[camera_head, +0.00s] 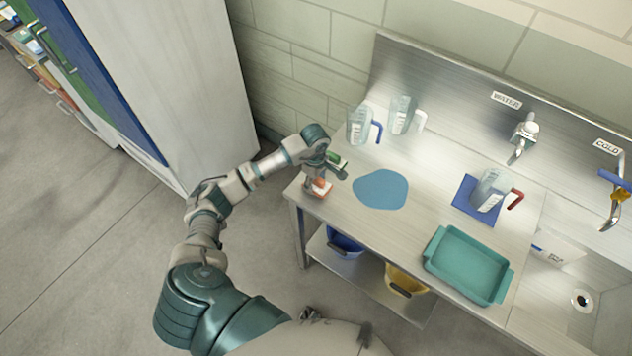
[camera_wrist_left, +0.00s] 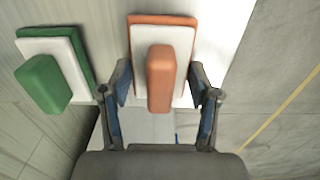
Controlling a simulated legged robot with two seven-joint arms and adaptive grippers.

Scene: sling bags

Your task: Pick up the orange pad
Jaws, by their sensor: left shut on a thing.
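The orange pad (camera_head: 319,188) is at the left end of the steel counter. In the left wrist view the orange pad (camera_wrist_left: 160,78) shows an orange handle block, a white layer and an orange base. My left gripper (camera_head: 320,178) is over it, with a finger on each side, shut on it. In the head view the gripper partly covers the pad, and I cannot tell whether it is clear of the counter. I cannot make out my right gripper.
A green pad (camera_wrist_left: 45,80) lies close beside the orange one. On the counter are a blue round mat (camera_head: 381,189), clear jugs (camera_head: 360,124), a blue square mat (camera_head: 468,196) and a teal tray (camera_head: 467,265). A sink is at right. Blue and yellow buckets stand below.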

